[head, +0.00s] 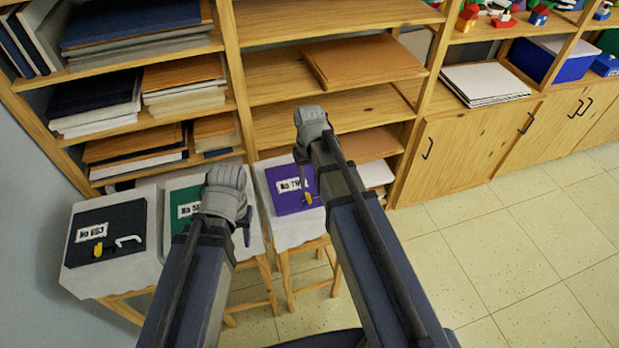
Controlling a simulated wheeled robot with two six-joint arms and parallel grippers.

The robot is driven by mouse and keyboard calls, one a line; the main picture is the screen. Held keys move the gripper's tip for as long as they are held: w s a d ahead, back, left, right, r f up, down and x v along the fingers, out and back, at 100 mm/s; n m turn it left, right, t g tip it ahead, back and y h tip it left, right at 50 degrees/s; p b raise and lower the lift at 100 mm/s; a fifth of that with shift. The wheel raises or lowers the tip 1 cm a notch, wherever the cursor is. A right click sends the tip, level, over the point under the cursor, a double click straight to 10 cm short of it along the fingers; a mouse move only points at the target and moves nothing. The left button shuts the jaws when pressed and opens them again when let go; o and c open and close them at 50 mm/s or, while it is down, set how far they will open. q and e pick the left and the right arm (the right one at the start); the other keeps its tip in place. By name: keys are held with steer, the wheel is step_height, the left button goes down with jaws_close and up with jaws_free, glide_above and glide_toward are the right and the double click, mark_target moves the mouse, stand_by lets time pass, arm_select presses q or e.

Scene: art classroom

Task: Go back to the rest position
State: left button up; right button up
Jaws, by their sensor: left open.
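Both of my arms reach forward from the bottom edge. My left gripper (244,226) is mostly hidden behind its grey wrist, in front of the green-topped box (183,200); the little that shows is open. My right gripper (300,156) is beyond its arm, above the purple-topped box (288,205); its jaws are hidden. I see nothing held in either gripper, though both are largely covered.
A white box with a black top (110,235), a yellow part and a white handle stands at left. The boxes rest on wooden stools (305,280). A wooden shelf (270,130) with boards and papers stands behind. Cabinets (470,145) run right. The tiled floor (510,250) at right is clear.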

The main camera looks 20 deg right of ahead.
steer(key=s+a+f+n+b, duration=0.1)
steer(key=s+a+f+b, duration=0.3)
steer(key=s, duration=0.3)
steer(key=s+a+f+n+h+b, duration=0.1)
steer(key=s+a+f+n+b, duration=0.1)
steer(key=s+a+f+b, duration=0.3)
steer(key=shift+s+a+f+b, duration=0.35)
steer(key=shift+s+a, duration=0.4)
steer(key=shift+s, duration=0.25)
